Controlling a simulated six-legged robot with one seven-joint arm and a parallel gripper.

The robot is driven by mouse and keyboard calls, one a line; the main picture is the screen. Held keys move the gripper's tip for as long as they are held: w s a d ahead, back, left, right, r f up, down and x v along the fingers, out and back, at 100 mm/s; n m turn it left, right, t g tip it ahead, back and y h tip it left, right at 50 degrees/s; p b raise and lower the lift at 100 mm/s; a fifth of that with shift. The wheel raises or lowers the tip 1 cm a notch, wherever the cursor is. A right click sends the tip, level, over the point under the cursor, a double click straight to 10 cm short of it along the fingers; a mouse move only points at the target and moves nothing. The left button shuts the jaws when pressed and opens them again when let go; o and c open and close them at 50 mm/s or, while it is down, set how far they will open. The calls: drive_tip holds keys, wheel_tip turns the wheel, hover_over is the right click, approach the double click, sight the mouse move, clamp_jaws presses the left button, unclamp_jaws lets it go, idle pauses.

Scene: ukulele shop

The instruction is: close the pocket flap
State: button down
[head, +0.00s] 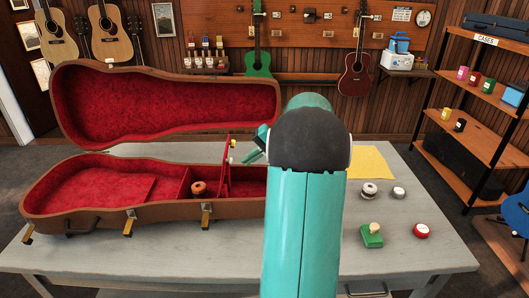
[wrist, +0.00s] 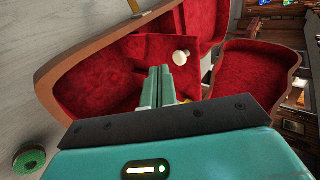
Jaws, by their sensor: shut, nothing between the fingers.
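The pocket flap (head: 227,166) is a thin red panel standing roughly upright inside the open brown instrument case (head: 130,218). A cream knob (head: 232,144) sits near its top. The knob also shows in the wrist view (wrist: 181,57), just beyond my fingertips. My gripper (wrist: 160,72) is shut with nothing in it, close to the flap on the neck side; I cannot tell whether it touches. In the head view my arm hides most of the gripper and the neck end of the case. An orange-brown ring (head: 199,187) lies in the compartment left of the flap.
The raised lid (head: 168,107) stands behind the case. On the grey table (head: 330,215), right of my arm, are a yellow cloth (head: 372,163), a green block with a knob (head: 372,238), a red-sided round tin (head: 421,231) and small round items.

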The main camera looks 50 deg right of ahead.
drive_tip(key=shift+w+a+r, duration=0.2)
drive_tip(key=shift+w+a, duration=0.55)
drive_tip(key=shift+w, duration=0.1)
